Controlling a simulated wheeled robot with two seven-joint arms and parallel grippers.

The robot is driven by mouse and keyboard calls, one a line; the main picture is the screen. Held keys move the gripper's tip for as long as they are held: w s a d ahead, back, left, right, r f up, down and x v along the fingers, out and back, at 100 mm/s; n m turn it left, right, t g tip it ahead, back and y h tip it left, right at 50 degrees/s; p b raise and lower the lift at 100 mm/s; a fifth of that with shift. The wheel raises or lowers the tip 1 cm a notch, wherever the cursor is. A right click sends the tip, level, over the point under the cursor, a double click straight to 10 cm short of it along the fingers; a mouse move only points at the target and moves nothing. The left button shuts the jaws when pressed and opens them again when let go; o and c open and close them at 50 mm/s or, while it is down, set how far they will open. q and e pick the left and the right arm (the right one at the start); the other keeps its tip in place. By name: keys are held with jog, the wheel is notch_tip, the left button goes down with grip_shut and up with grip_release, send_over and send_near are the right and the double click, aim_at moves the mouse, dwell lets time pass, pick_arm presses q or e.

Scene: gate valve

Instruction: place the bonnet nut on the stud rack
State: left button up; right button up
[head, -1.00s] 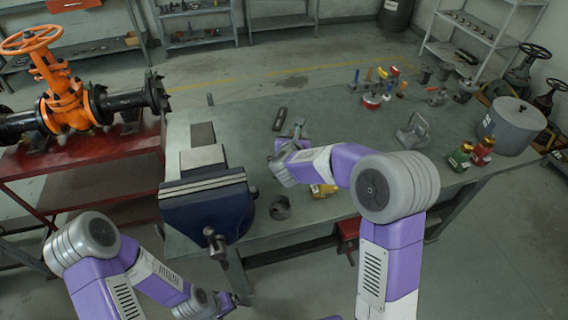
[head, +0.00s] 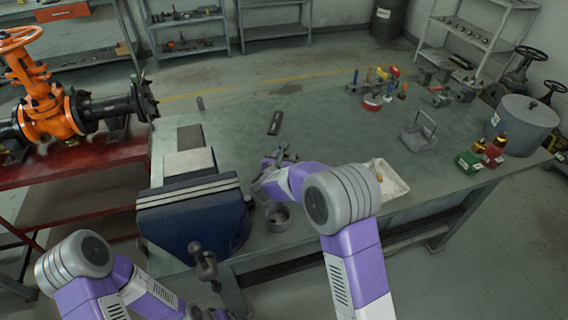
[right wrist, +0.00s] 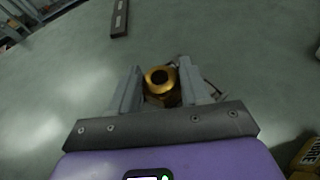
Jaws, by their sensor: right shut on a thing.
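My right gripper (head: 280,155) is low over the middle of the bench, right of the vise. In the right wrist view its fingers (right wrist: 164,90) are shut on a brass nut with a dark hole, the bonnet nut (right wrist: 160,80). The nut is hard to make out in the head view. No part can be surely named as the stud rack. A dark flat bar (head: 275,122) lies beyond the gripper, also at the top of the wrist view (right wrist: 119,17). My left gripper (head: 212,313) is at the bottom edge, too small to read.
A blue vise (head: 195,215) stands at the bench's left front. A grey ring (head: 277,216) sits beside it. A white tray (head: 392,183), a grey handled carrier (head: 418,137) and a large grey pot (head: 522,125) stand to the right. The bench between bar and carrier is clear.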

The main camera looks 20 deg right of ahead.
jog(key=shift+f, duration=0.65)
jog(key=shift+f+b, duration=0.15)
jog(key=shift+b, duration=0.15)
jog(key=o, duration=1.1)
jog(key=shift+c, duration=0.2)
jog(key=shift+s+a+r+p, duration=0.1)
jog(key=shift+r+p, duration=0.2)
jog(key=shift+p, duration=0.05)
jog(key=p+v, duration=0.1)
jog(key=v, duration=0.6)
jog(key=shift+s+f, duration=0.1)
